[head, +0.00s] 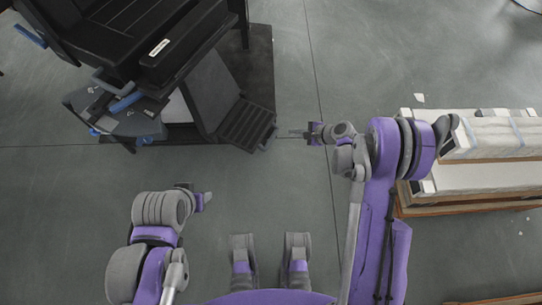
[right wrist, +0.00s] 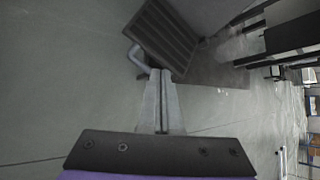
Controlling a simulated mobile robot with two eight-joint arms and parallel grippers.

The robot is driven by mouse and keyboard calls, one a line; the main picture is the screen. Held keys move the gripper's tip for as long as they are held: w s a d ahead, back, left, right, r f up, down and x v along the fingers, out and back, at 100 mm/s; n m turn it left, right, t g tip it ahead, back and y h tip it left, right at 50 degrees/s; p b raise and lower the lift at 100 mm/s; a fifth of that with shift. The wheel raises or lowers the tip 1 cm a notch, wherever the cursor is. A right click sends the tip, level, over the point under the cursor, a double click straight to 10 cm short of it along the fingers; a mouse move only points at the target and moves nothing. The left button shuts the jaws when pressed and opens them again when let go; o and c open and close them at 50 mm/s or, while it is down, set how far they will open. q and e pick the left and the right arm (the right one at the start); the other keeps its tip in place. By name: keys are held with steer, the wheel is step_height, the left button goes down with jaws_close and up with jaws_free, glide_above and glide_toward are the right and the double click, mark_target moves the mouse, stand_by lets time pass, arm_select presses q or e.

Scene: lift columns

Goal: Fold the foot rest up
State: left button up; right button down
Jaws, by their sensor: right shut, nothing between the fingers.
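The foot rest (head: 247,126) is a dark ribbed plate that sticks out low from the front of the black machine (head: 185,60), tilted outward. It also shows at the top of the right wrist view (right wrist: 165,35), with a pale bent bar (right wrist: 138,58) at its near edge. My right gripper (head: 293,132) is just right of the foot rest's outer edge, shut and empty. In the right wrist view its fingers (right wrist: 161,75) are together and point at the foot rest; I cannot tell whether they touch it. My left gripper (head: 206,199) is below the machine, away from the foot rest, its fingers too small to read.
The machine has blue-handled levers (head: 126,102) on its left side. Pallets with pale boards (head: 480,177) lie on the right, beside my right arm. The grey floor (head: 285,190) between my arms and around the foot rest is clear.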

step_height(320, 180, down, 23)
steer(key=m+t+y+b, duration=0.1)
steer(key=m+y+b, duration=0.2)
steer(key=m+b, duration=0.3)
arm_select(q)
step_height(320, 180, down, 11)
steer(key=w+b, duration=0.1)
steer(key=b, duration=0.2)
steer(key=shift+w, duration=0.2)
arm_select(e)
steer(key=w+a, duration=0.3)
steer(key=a, duration=0.5)
steer(key=shift+w+a+f, duration=0.25)
steer(key=shift+w+a, duration=0.05)
steer(key=shift+r+h, duration=0.15)
steer(key=shift+h, duration=0.15)
